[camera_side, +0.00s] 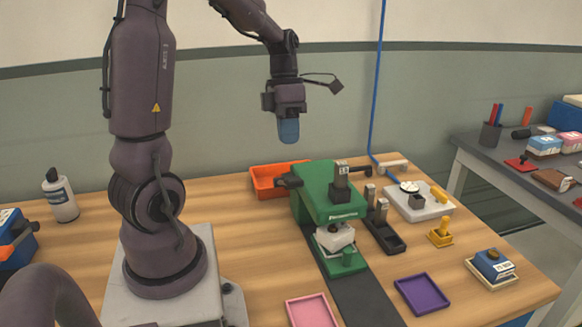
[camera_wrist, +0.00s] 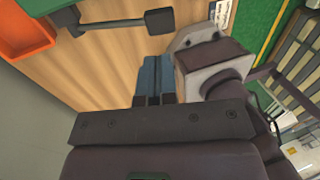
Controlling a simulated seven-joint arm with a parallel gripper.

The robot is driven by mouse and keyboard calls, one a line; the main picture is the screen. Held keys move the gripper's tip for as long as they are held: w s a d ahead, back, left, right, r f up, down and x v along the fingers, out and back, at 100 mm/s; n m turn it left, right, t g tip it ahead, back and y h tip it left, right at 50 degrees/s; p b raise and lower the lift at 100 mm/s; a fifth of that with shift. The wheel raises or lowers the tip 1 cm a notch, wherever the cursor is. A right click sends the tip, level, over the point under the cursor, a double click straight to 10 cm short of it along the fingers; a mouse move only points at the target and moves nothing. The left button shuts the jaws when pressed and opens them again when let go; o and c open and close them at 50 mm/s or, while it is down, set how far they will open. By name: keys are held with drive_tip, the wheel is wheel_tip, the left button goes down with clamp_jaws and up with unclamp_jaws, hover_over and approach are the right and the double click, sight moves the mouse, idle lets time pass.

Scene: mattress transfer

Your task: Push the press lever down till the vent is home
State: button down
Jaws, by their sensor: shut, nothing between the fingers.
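The green press (camera_side: 322,190) stands on the table, and part of it shows at the top left of the wrist view (camera_wrist: 92,8).
An orange tray (camera_side: 264,180) lies left of the press. Dark fixtures (camera_side: 385,235), a white plate (camera_side: 432,208) and a yellow stamp-like piece (camera_side: 440,233) stand to its right. Pink (camera_side: 311,312) and purple trays (camera_side: 422,295) lie in front. The air around my gripper is clear.

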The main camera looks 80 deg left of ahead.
sight(292, 180)
drive_tip(key=x, duration=0.7)
drive_tip(key=shift+d+f, duration=0.1)
drive_tip(key=shift+f, duration=0.05)
drive_tip(key=shift+d+f, duration=0.3)
drive_tip(key=shift+f, duration=0.05)
drive_tip(key=d+f+y, duration=0.1)
drive_tip(key=f, duration=0.3)
drive_tip(key=d+f+y, duration=0.1)
drive_tip(key=f, duration=0.3)
drive_tip(key=d+f+y, duration=0.1)
drive_tip(key=d+f, duration=0.1)
drive_tip(key=f, duration=0.2)
drive_tip(key=shift+f+y, duration=0.3)
drive_tip(key=shift+f, duration=0.05)
drive_tip(key=shift+a+f+y, duration=0.2)
drive_tip(key=shift+f+y, duration=0.3)
drive_tip(key=shift+f, duration=0.2)
drive_tip(key=shift+w+a+f+y, duration=0.1)
drive_tip(key=shift+a+f+y, duration=0.2)
drive_tip(key=shift+f+y, duration=0.4)
drive_tip(key=shift+f, duration=0.1)
